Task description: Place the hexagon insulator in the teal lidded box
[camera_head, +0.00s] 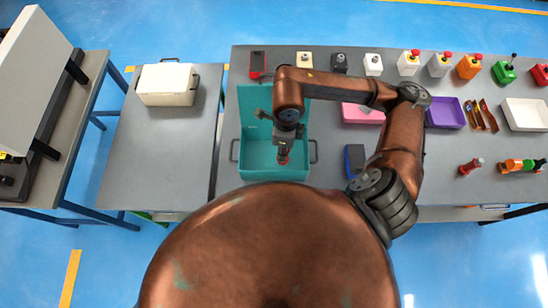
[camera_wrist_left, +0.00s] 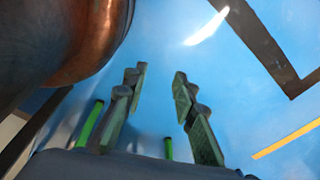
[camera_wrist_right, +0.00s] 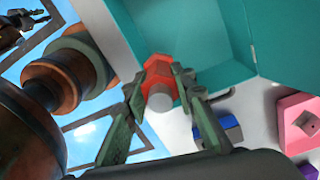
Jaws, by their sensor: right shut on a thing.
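The teal lidded box (camera_head: 272,174) stands on the grey bench in the head view, its lid (camera_head: 253,104) raised at the back. It fills the upper right of the right wrist view (camera_wrist_right: 205,38). My right gripper (camera_head: 284,154) is over the box opening, with its fingers shut on a red hexagon insulator (camera_wrist_right: 158,71) that has a pale round end. In the head view, the insulator (camera_head: 283,160) shows as a small red piece over the box. I cannot tell its height above the box floor. My left gripper (camera_wrist_left: 157,78) is open and empty, with blue floor beyond it.
A white lidded box (camera_head: 167,85) stands on the side table at left. A blue and black item (camera_head: 355,160) lies right of the teal box. A pink box (camera_head: 361,114) and purple tray (camera_head: 445,113) are farther right. Several coloured switch boxes line the back edge.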

